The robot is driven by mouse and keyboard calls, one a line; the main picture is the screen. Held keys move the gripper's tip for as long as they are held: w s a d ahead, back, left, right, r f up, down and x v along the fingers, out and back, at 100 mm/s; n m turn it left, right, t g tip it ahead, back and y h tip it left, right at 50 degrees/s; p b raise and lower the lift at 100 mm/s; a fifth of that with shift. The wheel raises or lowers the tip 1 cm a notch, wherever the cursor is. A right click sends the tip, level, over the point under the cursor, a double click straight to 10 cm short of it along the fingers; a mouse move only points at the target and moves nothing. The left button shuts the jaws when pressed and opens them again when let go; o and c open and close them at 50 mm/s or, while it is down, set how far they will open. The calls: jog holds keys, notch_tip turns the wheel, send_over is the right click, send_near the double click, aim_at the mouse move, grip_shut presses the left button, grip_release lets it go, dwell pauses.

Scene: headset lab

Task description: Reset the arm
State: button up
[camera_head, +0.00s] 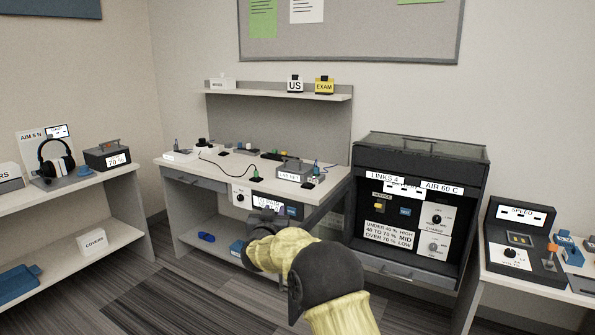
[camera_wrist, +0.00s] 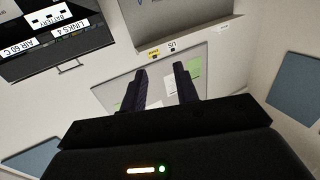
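My arm shows in the head view as a yellow sleeve with dark joints, reaching up from the bottom middle. My gripper (camera_head: 265,215) is at its far end, in front of the middle workbench, small and dark there. In the wrist view my gripper (camera_wrist: 160,88) has two dark fingers standing apart with a clear gap between them. Nothing is held between them. The wrist view is upside down, and the wall board (camera_wrist: 110,90) shows behind and between the fingers.
The middle workbench (camera_head: 170,161) carries small devices, with a shelf (camera_head: 260,91) above. A black cabinet (camera_head: 370,215) stands right of it. A control box (camera_head: 523,240) sits on the right table. A left shelf unit (camera_head: 50,193) holds headphones (camera_head: 55,160). The carpet (camera_head: 165,290) is clear at lower left.

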jog(key=s+d+f+g+y, duration=0.1)
jog(key=s+d+f+g, duration=0.5)
jog(key=s, duration=0.9)
jog(key=s+d+f+n+g, duration=0.1)
jog(key=s+d+f+g, duration=0.3)
jog(key=s+d, duration=0.8)
jog(key=s+d+f+g+y, duration=0.1)
jog(key=s+d+f+g, duration=0.35)
jog(key=s, duration=1.35)
notch_tip(320, 180, down, 10)
jog(key=f+b, duration=0.1)
jog(key=b, duration=0.9)
notch_tip(320, 180, up, 34)
jog(key=p, duration=3.3)
jog(key=shift+w+a+g, duration=0.15)
jog(key=shift+a+g, duration=0.05)
jog(key=shift+g, duration=0.25)
jog(key=shift+f, duration=0.1)
